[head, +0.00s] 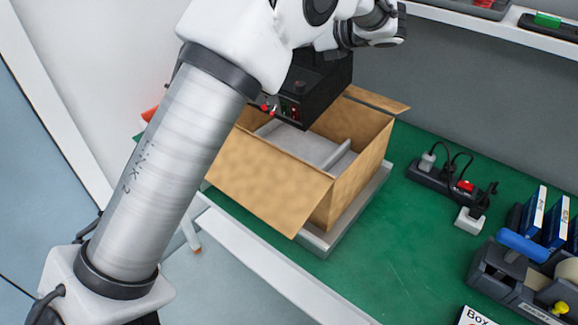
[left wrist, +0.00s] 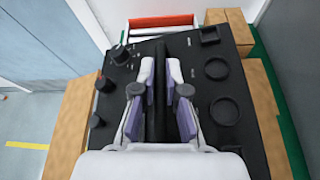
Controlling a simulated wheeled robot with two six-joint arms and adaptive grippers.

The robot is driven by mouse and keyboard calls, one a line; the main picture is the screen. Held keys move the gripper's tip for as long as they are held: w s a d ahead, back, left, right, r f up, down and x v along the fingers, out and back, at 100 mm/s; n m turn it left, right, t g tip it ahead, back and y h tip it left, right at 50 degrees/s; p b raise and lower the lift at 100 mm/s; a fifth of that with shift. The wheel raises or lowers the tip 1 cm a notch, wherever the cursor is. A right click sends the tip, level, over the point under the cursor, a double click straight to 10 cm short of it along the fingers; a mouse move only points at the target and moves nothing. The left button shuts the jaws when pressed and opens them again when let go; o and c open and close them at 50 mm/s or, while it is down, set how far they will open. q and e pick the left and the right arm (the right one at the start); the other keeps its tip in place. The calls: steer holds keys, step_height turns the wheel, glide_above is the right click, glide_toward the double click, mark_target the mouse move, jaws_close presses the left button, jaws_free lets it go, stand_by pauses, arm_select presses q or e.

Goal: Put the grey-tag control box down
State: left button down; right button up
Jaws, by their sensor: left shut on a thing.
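The control box (head: 318,92) is black, with red and green parts on its front. It hangs tilted over the open cardboard carton (head: 268,190), above its grey padding (head: 300,147). In the left wrist view the control box (left wrist: 245,125) shows knobs and round dials on top. My left gripper (left wrist: 161,85) is shut on the black handle across its top. In the head view, my arm hides part of the control box. No grey tag is clear. My right gripper is not in view.
The carton stands on a grey metal platform (head: 350,215) on a green bench mat (head: 395,260). Right of it lie a power strip (head: 445,185) with plugs and a dark organizer (head: 510,280). A shelf (head: 480,25) is above. An orange-red bin (left wrist: 160,22) is behind.

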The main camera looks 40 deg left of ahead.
arm_select(q)
steer(key=shift+s+d+r+m, duration=0.1)
steer(key=shift+d+r+m, duration=0.05)
steer(key=shift+r+m, duration=0.4)
steer(key=shift+d+f+m+g, duration=0.15)
steer(key=shift+m+g, duration=0.1)
steer(key=shift+g, duration=0.25)
step_height(320, 180, down, 18)
steer(key=shift+b, duration=0.45)
steer(key=c, duration=1.5)
jaws_free()
steer(key=shift+f, duration=0.15)
steer(key=o, duration=0.3)
steer(key=shift+s, duration=0.15)
steer(key=v, duration=1.2)
steer(key=shift+r, duration=0.2)
